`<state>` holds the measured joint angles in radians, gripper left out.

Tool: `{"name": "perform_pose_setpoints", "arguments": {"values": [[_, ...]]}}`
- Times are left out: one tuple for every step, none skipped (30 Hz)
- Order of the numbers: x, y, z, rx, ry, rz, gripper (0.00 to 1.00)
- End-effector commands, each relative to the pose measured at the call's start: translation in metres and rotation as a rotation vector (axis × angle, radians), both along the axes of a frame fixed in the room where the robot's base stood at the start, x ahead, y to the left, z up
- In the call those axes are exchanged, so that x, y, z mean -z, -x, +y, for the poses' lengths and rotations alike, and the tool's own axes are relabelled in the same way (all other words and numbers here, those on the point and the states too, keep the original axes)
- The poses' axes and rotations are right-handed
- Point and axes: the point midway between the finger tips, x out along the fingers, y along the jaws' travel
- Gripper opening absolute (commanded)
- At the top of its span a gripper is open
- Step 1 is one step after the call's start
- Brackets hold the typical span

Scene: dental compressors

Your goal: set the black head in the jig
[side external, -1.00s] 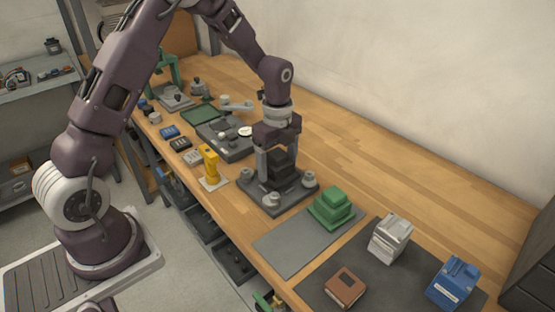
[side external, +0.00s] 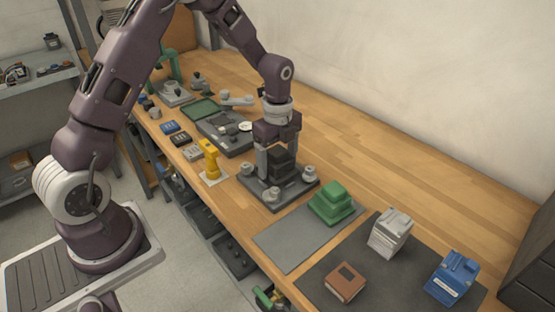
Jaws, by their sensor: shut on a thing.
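The black head (side external: 283,163) is a dark stepped block in the side external view. It is between the fingers of my gripper (side external: 277,160), which points straight down and is shut on it. The jig (side external: 270,202) is a dark grey base plate with several round light-grey clamps at its corners. The head is upright, over the middle of the jig and at or very near its surface. I cannot tell whether its underside is fully seated, as the near finger and the clamps hide part of it.
A green stepped head (side external: 332,203) stands just right of the jig on a grey mat (side external: 290,247). A silver head (side external: 391,233), a brown block (side external: 345,283) and a blue head (side external: 454,277) are on a dark mat. A yellow fixture (side external: 210,158) stands to the left.

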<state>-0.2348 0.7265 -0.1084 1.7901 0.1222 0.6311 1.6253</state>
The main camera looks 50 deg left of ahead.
Motion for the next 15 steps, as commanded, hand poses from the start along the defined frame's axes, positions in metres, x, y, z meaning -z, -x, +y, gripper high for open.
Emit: {"name": "perform_pose_setpoints", "arguments": {"values": [[-0.0005,-0.0004,0.0,0.0,0.0,-0.001,0.03],[-0.0005,-0.0004,0.0,0.0,0.0,-0.002,0.03],[-0.0005,-0.0004,0.0001,0.0,0.0,-0.001,0.03],[-0.0005,-0.0004,0.0,0.0,0.0,-0.001,0.03],[-0.0005,-0.0004,0.0001,0.0,0.0,-0.001,0.03],[-0.0005,-0.0004,0.0001,0.0,0.0,-0.001,0.03],[-0.0005,-0.0004,0.0001,0.0,0.0,-0.001,0.03],[-0.0004,-0.0004,0.0001,0.0,0.0,-0.001,0.03],[-0.0001,-0.0004,0.0001,0.001,0.0,-0.001,0.03],[0.0002,-0.0004,0.0001,0.001,0.0,-0.001,0.03],[0.0007,-0.0004,0.0001,0.001,0.0,-0.001,0.03],[0.0014,-0.0004,0.0001,0.001,0.0,-0.001,0.03],[0.002,-0.0004,0.0001,0.001,0.0,-0.001,0.03],[0.0027,-0.0004,0.0001,0.001,0.0,-0.001,0.03],[0.0037,-0.0004,0.0001,0.001,0.0,-0.001,0.03]]}}
